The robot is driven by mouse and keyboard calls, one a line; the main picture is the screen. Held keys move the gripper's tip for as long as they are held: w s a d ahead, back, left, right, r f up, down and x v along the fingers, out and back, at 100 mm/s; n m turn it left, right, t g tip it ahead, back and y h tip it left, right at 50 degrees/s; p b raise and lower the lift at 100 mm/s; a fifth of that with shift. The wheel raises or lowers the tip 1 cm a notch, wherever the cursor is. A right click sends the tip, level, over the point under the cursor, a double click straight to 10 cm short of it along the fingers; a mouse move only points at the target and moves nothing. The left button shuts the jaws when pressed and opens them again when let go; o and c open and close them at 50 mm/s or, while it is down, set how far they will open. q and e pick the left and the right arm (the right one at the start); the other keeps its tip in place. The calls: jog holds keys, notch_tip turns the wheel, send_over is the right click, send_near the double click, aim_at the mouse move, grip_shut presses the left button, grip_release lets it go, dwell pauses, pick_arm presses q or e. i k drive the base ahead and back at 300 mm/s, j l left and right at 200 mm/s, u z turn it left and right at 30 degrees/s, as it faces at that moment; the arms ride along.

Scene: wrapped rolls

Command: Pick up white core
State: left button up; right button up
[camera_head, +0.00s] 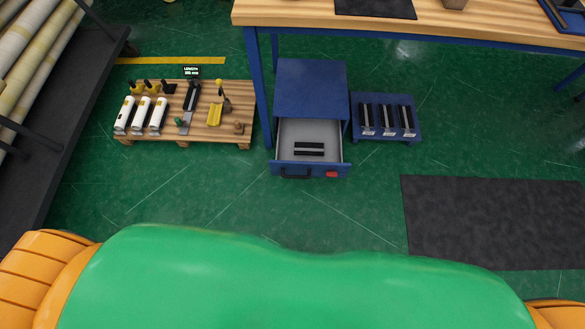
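Three white cylinders (141,115), which look like white cores, lie side by side at the left end of a low wooden pallet (185,139) on the floor. They have small dark and yellowish marks and dark lower ends. I cannot tell from here whether they are hollow. Neither of my grippers is in view, and nothing is touching the cylinders.
The pallet also holds a yellow block (214,114) and several small tools. A blue cabinet (312,88) has its drawer (296,132) open, with dark bars inside. A blue stand (386,134) holds three dark items. A wooden-topped bench (470,27) stands behind.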

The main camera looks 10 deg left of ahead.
aim_at(126, 112)
jog(key=u, duration=1.75)
